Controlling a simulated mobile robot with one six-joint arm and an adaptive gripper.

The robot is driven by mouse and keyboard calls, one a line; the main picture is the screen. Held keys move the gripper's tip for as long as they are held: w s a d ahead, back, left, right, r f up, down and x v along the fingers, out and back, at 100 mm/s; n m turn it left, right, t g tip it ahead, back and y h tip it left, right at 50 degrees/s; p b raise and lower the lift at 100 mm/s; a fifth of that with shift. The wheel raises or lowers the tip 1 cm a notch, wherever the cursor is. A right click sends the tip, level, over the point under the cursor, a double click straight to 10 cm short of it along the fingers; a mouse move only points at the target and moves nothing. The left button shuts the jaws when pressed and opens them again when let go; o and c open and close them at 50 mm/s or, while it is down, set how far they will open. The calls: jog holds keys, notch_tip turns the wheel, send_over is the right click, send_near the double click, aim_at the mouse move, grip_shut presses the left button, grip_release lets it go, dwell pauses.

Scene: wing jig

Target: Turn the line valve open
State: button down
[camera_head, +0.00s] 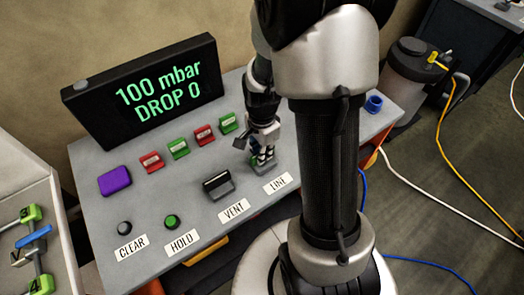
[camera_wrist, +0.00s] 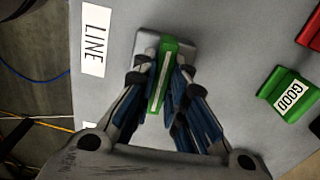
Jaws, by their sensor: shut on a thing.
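The line valve has a green lever with a pale stripe (camera_wrist: 159,88) on a grey square base (camera_wrist: 190,47), beside the LINE label (camera_wrist: 95,40). In the wrist view the lever lies nearly parallel to the label's long side, slightly tilted. My gripper (camera_wrist: 161,72) is shut on the lever, one finger on each side. In the head view my gripper (camera_head: 263,157) reaches down onto the valve behind the LINE label (camera_head: 278,184), and its fingers hide most of the lever.
The vent valve (camera_head: 217,184) with a black lever stands left of the line valve. A black button (camera_head: 125,228), a lit green button (camera_head: 171,222) and a purple block (camera_head: 115,180) are further left. Red and green tags (camera_head: 178,148) line the back. A blue ring (camera_head: 374,103) sits at right.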

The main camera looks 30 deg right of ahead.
jog(key=n, duration=0.4)
jog(key=shift+n+p, duration=0.3)
jog(key=shift+p, duration=0.1)
jog(key=n, duration=0.4)
jog(key=shift+p, duration=0.35)
jog(key=n, duration=0.5)
jog(key=shift+n+p, duration=0.4)
jog(key=shift+n, duration=1.5)
jog(key=c, duration=1.6)
grip_release()
notch_tip(320, 180, up, 12)
